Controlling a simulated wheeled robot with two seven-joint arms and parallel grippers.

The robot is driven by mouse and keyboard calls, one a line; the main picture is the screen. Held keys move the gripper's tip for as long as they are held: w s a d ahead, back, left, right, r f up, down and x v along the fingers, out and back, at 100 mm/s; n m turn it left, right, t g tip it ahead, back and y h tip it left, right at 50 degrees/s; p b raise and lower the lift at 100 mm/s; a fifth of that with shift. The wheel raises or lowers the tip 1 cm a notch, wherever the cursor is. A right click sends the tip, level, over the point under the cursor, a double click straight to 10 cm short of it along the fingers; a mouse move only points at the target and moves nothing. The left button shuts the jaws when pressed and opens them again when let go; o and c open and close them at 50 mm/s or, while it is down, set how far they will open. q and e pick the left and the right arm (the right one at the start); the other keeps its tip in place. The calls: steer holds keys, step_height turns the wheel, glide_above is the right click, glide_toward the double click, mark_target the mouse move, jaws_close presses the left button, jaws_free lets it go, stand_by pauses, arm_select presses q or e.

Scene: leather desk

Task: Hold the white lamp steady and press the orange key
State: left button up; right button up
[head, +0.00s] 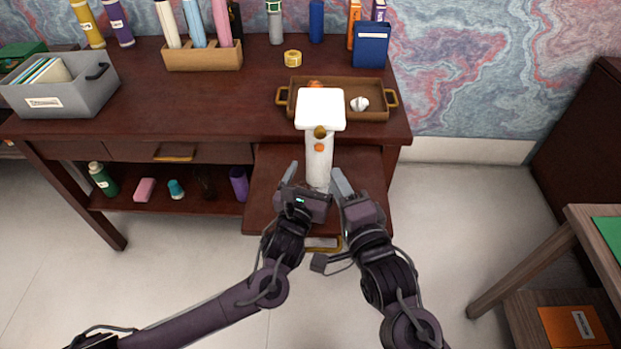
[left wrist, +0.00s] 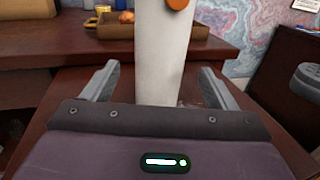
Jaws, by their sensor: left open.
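The white lamp (head: 318,160) stands upright on a pulled-out wooden shelf of the desk, with its broad white head on top. The orange key (head: 319,147) is a round button on the front of its stem, below a darker brownish knob; the key also shows at the top of the left wrist view (left wrist: 177,4). My left gripper (head: 308,180) is low at the stem. In the left wrist view its open fingers (left wrist: 157,75) lie on either side of the stem, with gaps. My right gripper (head: 343,182) is just right of the stem; its finger opening is unclear.
A brown tray (head: 283,108) with an orange item and a white item is behind the lamp. A grey bin (head: 62,108), yellow tape roll (head: 293,58) and blue box (head: 371,45) are on the desk. A side table (head: 580,222) stands at right.

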mark_target(321, 156)
arm_select(q)
steer(key=x, duration=0.7)
steer(key=shift+s, duration=0.1)
steer(key=c, duration=1.2)
steer(key=shift+c, duration=0.8)
arm_select(e)
steer(key=shift+c, duration=0.5)
jaws_close()
